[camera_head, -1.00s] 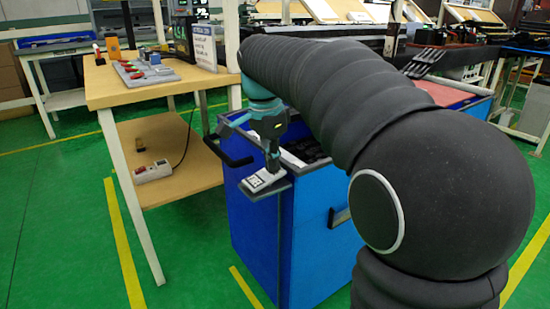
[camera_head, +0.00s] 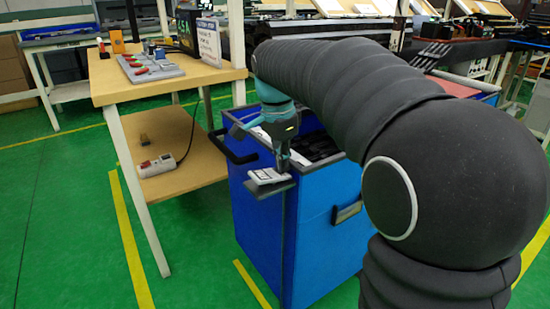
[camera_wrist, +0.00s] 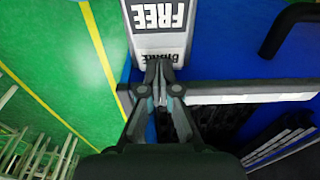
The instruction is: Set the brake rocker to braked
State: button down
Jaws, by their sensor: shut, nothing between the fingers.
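The brake rocker (camera_head: 266,176) is a pale plate on a dark bracket at the near top corner of the blue cart (camera_head: 258,215). In the wrist view the rocker (camera_wrist: 158,42) shows FREE on its outer part and BRAKE on the end nearer the cart. My gripper (camera_head: 284,168) points down over the cart-side end of the rocker. In the wrist view its shut fingertips (camera_wrist: 160,66) are at the BRAKE lettering and partly cover it, with nothing held. They look to be touching that end. The rocker's exact tilt is hard to tell.
The cart's grey rim (camera_wrist: 240,92) and dark handle (camera_wrist: 290,30) are close to my gripper. A wooden workbench (camera_head: 150,85) with a switch panel (camera_head: 150,68) stands at the left. Green floor is free in front of the cart.

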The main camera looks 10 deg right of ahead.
dwell(0.4)
notch_tip(320, 180, up, 14)
jog(key=w+d+p, duration=0.1)
jog(key=d, duration=0.2)
jog(key=shift+f, duration=0.2)
dwell(0.4)
jog(key=s+f+n+t+y, duration=0.1)
jog(key=s+f+n+t, duration=0.4)
jog(key=s+f+n, duration=0.8)
jog(key=s+f, duration=0.7)
jog(key=s, duration=0.4)
jog(key=shift+a, duration=0.25)
jog(key=shift+s+f, duration=0.1)
